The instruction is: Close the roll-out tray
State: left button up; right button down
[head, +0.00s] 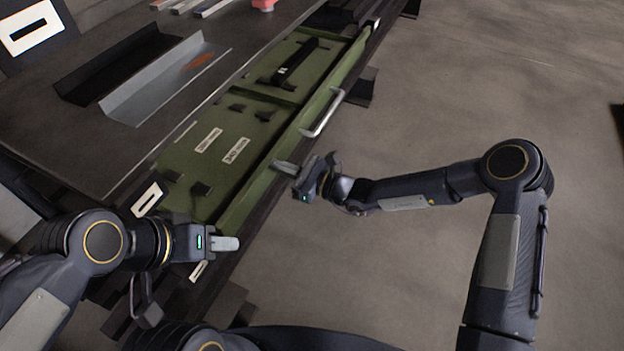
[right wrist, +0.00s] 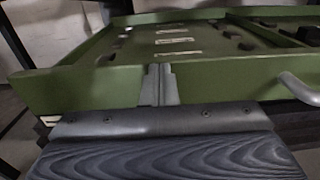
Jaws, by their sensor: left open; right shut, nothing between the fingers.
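The green roll-out tray (head: 233,202) is pulled out from under the dark table, its long front wall facing the open floor. A silver bar handle (head: 323,113) sits on that front wall; its end also shows in the right wrist view (right wrist: 300,88). My right gripper (head: 285,167) is shut and empty at the outer side of the front wall, nearer to me than the handle. In the right wrist view its fingertips (right wrist: 159,85) are right against the green wall (right wrist: 215,80); actual contact is hard to tell. My left gripper (head: 226,243) is open near the tray's near end.
The dark table (head: 80,100) beside the tray carries a grey angled metal piece (head: 165,85) and a pink object (head: 263,5). Inside the tray are a black bar (head: 295,61) and several small dark blocks. The floor (head: 450,90) on the right is clear.

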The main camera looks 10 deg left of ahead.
aim_at(264, 160)
jog(key=b+x, duration=0.1)
jog(key=x, duration=0.6)
jog(key=shift+w+a+f, duration=0.1)
jog(key=shift+w+a, duration=0.05)
jog(key=shift+a, duration=0.25)
pick_arm(q)
jog(key=shift+d+f, duration=0.15)
jog(key=shift+f, duration=0.45)
jog(key=shift+s, duration=0.1)
pick_arm(e)
jog(key=shift+a+r, duration=0.1)
jog(key=shift+r, duration=0.2)
jog(key=shift+d+f, duration=0.1)
jog(key=shift+d, duration=0.3)
pick_arm(q)
jog(key=shift+s+d+r+p, duration=0.3)
jog(key=shift+s+r+p, duration=0.1)
jog(key=shift+r+p, duration=0.2)
jog(key=shift+s+d+r+p, duration=0.25)
jog(key=shift+s+r+p, duration=0.15)
jog(key=shift+r+p, duration=0.15)
pick_arm(e)
jog(key=v, duration=1.3)
jog(key=shift+d, duration=0.25)
